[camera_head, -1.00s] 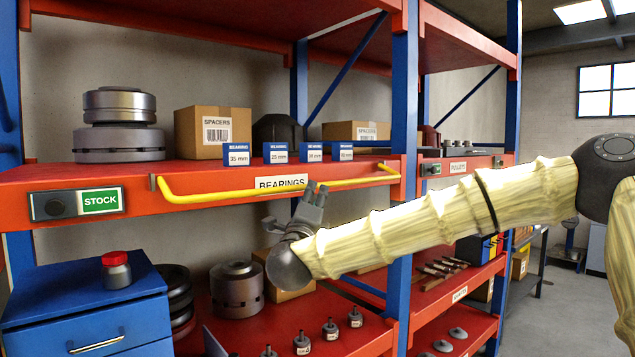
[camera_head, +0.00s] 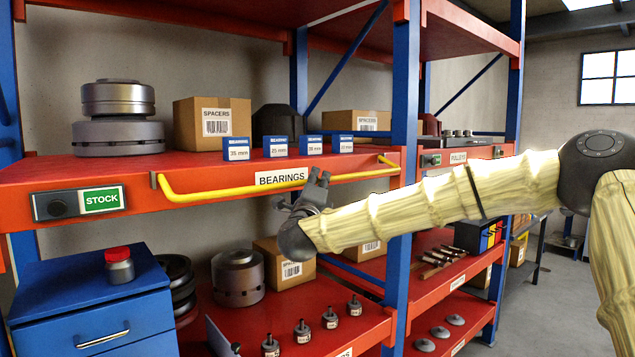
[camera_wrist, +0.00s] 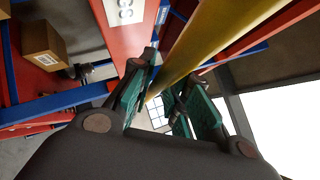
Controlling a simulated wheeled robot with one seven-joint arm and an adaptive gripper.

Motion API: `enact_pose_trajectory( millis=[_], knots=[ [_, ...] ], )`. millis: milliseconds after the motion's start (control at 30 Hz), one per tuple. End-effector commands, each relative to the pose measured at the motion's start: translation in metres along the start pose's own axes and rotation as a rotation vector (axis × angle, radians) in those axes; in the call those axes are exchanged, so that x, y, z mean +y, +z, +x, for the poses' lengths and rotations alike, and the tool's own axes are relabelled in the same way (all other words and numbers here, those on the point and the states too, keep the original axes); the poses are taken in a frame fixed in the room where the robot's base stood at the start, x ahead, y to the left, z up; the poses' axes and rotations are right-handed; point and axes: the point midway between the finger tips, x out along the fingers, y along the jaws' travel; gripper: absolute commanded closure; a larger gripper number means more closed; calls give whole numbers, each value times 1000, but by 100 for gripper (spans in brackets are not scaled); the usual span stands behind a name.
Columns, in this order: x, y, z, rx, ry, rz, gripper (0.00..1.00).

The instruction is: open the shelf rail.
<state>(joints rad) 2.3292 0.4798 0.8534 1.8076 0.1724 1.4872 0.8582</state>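The shelf rail (camera_head: 225,190) is a yellow bar across the front of the red shelf edge. It is bent back at both ends and still spans the lower front of the bearings boxes. My gripper (camera_head: 319,177) is at the rail, right of its middle, fingers pointing up. In the wrist view the rail (camera_wrist: 212,38) runs down from the upper right, passing in the gap between my two green-padded fingers (camera_wrist: 168,73). The fingers stand apart, with no clear grip on the bar. Whether a pad touches it cannot be told.
Small blue-and-white bearing boxes (camera_head: 277,147) stand on the shelf (camera_head: 200,166) behind the rail. A blue upright (camera_head: 403,110) stands right of the rail. A blue cabinet (camera_head: 90,290) is lower left.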

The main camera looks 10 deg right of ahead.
Motion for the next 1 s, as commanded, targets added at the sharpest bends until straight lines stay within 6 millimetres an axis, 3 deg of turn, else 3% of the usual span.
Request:
enact_pose_trajectory(
  millis=[1000],
  knots=[
    [-22,5,5,-1,74,-75,100]
  ],
)
